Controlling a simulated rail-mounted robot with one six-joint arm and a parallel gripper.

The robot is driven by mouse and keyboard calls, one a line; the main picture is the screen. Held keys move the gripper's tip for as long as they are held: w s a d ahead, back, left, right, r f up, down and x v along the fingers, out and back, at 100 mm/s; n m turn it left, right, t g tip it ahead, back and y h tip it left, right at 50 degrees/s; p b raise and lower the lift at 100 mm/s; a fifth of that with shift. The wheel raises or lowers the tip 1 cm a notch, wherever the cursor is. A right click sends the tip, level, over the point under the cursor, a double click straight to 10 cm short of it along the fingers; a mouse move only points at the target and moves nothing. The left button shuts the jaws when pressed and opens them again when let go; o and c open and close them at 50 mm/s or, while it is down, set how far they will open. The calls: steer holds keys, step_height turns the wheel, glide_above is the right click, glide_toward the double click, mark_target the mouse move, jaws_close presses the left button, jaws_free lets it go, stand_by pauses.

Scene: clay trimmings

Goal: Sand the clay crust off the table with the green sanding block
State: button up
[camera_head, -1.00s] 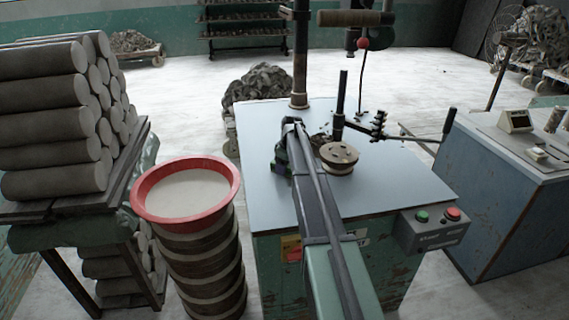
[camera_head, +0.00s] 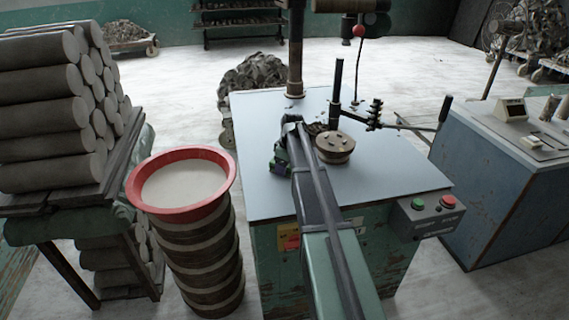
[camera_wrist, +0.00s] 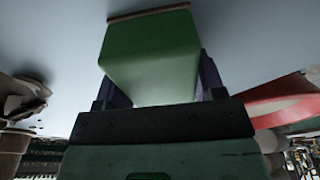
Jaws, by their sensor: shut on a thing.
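My gripper (camera_wrist: 155,78) is shut on the green sanding block (camera_wrist: 152,55), with its purple fingers on either side. The block's thin brown face (camera_wrist: 148,13) is toward the pale grey-blue tabletop (camera_head: 240,185); I cannot tell whether it touches. In the head view my gripper (camera_head: 280,168) is low over the table, left of the round wheel-like disc (camera_head: 334,152), and my arm partly hides it. Dark clay crumbs (camera_head: 316,128) lie behind the disc. Crust under the block is hidden, and I cannot make out its extent.
A red-rimmed basin (camera_head: 228,183) stands on stacked round pieces beside the table's left edge. A post (camera_head: 295,60) and a lever with a dark handle (camera_head: 445,110) rise at the back and right. A control box (camera_head: 428,215) hangs at the front right. The tabletop's front is clear.

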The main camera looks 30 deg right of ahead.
mark_target(289, 184)
steer(key=shift+s+a, duration=0.25)
steer(key=shift+s, duration=0.6)
steer(key=shift+s+a, duration=0.25)
steer(key=shift+s, duration=0.6)
steer(key=shift+s+a+f, duration=0.1)
steer(key=shift+s+a, duration=0.2)
steer(key=shift+s, duration=0.65)
steer(key=shift+s+a, duration=0.25)
steer(key=shift+s, duration=0.7)
step_height(289, 184, up, 6)
steer(key=p, duration=0.6)
steer(key=shift+w, duration=0.1)
step_height(289, 184, up, 3)
steer(key=p, duration=0.3)
